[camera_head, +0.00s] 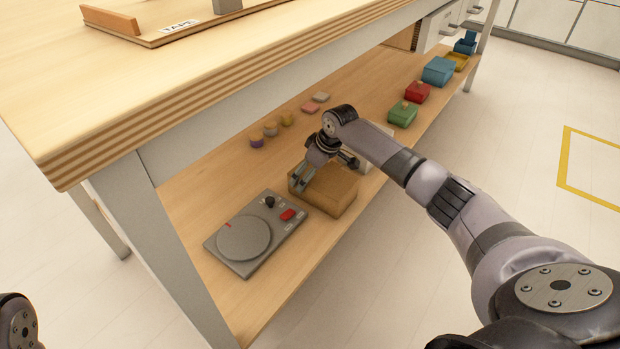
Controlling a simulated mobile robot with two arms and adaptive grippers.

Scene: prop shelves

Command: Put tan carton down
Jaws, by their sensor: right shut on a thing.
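The tan carton (333,193) is a brown box on the lower wooden shelf (195,203), just right of the grey device with the round plate. My right gripper (303,183) reaches in from the right and is shut on the carton's upper left edge. Whether the carton's underside touches the shelf, I cannot tell. Only a dark joint of my left arm shows at the bottom left corner; my left gripper is out of view.
The grey device (282,230) with a round plate and red button lies close left of the carton. A white box (376,150) stands behind my wrist. Small coloured pieces (271,129) lie further back. Green (402,114), red (417,92) and blue (438,71) boxes stand further along. The thick tabletop (120,100) overhangs the shelf.

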